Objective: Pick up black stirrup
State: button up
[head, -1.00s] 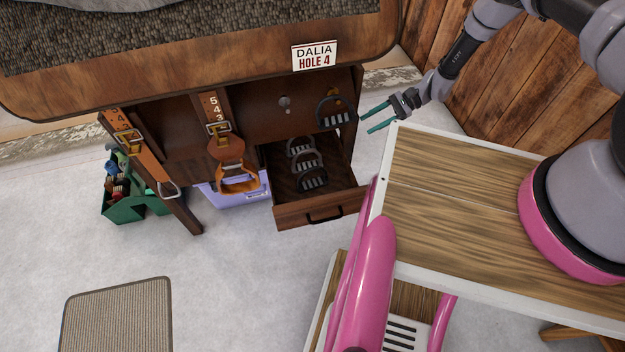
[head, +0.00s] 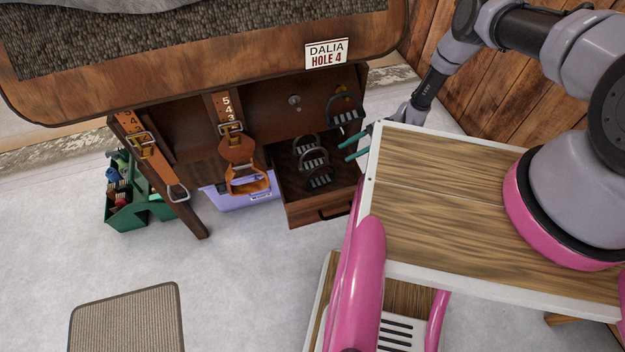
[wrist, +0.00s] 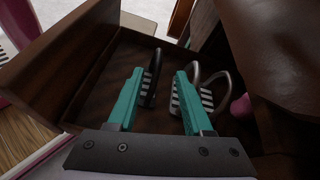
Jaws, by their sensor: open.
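Another black stirrup (head: 344,110) hangs on the cabinet front above the drawer. My gripper (head: 355,146) has teal fingers, open and empty, at the drawer's right side; the cart top partly hides it. In the wrist view my gripper (wrist: 159,74) points down into the drawer (wrist: 75,62). One black stirrup (wrist: 152,80) appears between the fingers, apart from them. Two more stirrups (wrist: 214,90) show to the right, one partly behind the right finger.
A cart with a wooden top (head: 450,190) and pink handle (head: 362,270) stands close to the drawer's right. Orange leather straps (head: 237,150) hang left of it. A lilac box (head: 240,198) and green caddy (head: 130,214) are on the floor. A pink object (wrist: 240,106) shows beside the stirrups.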

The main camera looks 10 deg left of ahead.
aim_at(321, 166)
jog(key=x, duration=0.5)
jog(key=shift+s+a+f, duration=0.15)
jog(key=shift+s, duration=0.15)
jog(key=x, duration=0.5)
jog(key=shift+s+a+f, duration=0.1)
jog(key=shift+a+f, duration=0.15)
jog(key=shift+f, duration=0.15)
jog(key=shift+c, duration=0.2)
grip_shut()
dwell(0.5)
